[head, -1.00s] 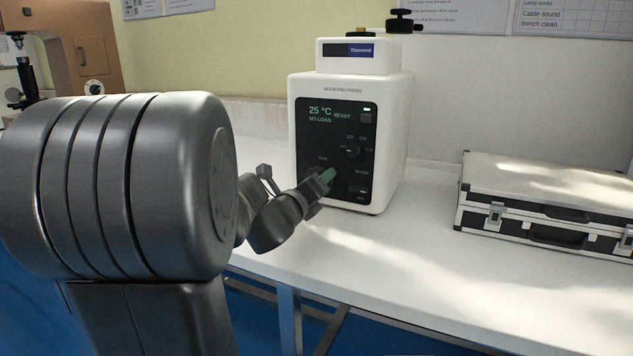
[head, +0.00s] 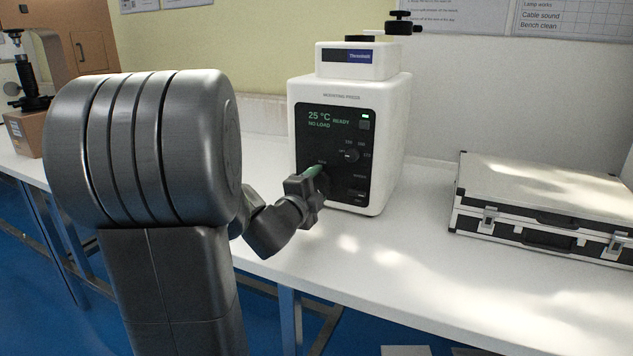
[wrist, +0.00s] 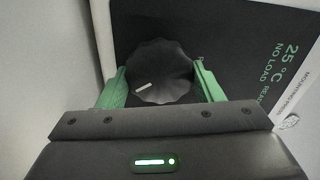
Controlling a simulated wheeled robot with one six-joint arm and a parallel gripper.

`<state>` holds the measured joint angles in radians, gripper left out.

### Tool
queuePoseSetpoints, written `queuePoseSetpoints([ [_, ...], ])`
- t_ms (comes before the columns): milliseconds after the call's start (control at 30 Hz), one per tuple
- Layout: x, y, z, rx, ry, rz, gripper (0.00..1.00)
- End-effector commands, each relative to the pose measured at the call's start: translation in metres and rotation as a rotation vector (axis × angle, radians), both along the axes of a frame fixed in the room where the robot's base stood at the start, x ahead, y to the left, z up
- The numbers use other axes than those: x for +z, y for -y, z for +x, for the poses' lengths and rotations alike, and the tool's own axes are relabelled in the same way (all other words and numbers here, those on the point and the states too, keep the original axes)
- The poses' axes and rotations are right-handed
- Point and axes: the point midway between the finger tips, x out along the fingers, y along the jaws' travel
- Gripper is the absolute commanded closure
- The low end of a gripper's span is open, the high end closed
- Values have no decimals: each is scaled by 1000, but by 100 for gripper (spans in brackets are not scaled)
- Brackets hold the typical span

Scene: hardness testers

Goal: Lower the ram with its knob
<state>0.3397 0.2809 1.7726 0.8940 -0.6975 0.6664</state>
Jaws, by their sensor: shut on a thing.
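The white mounting press (head: 390,150) stands on the bench with a black front panel (head: 333,138). Its display reads 25 °C, READY, NO LOAD. In the wrist view the black scalloped knob (wrist: 160,68) on that panel sits between my green fingertips, with a short white mark on its face. My gripper (head: 315,172) reaches the panel's lower left and is shut on this knob. In the head view my gripper hides most of the knob. A smaller dial (head: 351,155) sits above and to the right of it.
A black-and-silver case (head: 540,205) lies on the white bench (head: 400,270) to the right. Another instrument (head: 28,80) stands at the far left. A black hand screw (head: 400,22) tops the press. The bench between press and case is clear.

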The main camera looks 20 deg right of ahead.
Motion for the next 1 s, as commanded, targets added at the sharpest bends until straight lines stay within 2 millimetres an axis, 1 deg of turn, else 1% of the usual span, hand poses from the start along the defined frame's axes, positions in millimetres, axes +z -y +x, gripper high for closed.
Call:
queuePoseSetpoints([
  [300, 2, -1, 0, 2, -231, -191, 62],
  [600, 2, -1, 0, 2, -426, -358, 62],
  [1000, 1, -1, 0, 1, -573, -485, 62],
])
